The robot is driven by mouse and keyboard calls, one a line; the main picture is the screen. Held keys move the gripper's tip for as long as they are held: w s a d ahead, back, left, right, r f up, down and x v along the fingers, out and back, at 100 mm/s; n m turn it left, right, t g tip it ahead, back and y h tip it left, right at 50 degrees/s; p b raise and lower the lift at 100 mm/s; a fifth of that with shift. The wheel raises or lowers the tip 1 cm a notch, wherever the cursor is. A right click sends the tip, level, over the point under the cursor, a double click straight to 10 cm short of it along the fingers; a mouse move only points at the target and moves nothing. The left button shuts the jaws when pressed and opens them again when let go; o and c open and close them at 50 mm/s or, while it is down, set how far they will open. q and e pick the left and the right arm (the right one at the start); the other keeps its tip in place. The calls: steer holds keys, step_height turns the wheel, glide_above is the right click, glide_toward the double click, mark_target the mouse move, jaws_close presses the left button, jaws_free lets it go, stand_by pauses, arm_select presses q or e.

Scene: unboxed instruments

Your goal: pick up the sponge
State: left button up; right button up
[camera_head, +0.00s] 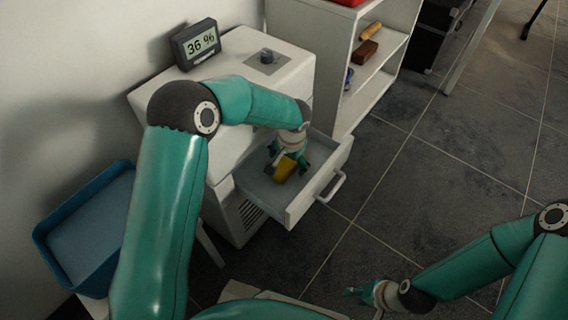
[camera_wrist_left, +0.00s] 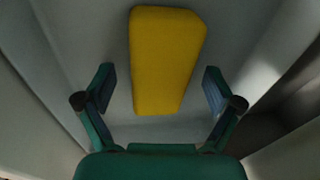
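The yellow sponge (camera_head: 286,168) lies in the open drawer (camera_head: 277,200) of the white cabinet. It fills the upper middle of the left wrist view (camera_wrist_left: 166,58). My left gripper (camera_head: 288,160) reaches down into the drawer at the sponge. In the left wrist view its two fingers (camera_wrist_left: 159,92) are spread wide, with the sponge's near end between them and gaps on both sides. The gripper hides part of the sponge in the head view. My right gripper (camera_head: 362,291) is at the lower right, over the floor and away from the drawer; its fingers are small in view.
A digital display (camera_head: 195,44) stands on the white cabinet (camera_head: 290,75). A blue bin (camera_head: 90,225) is at the left. A white shelf unit (camera_head: 350,115) with several items stands behind the drawer. The tiled floor at the right is mostly clear.

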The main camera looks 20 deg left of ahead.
arm_select(q)
steer(key=c, duration=1)
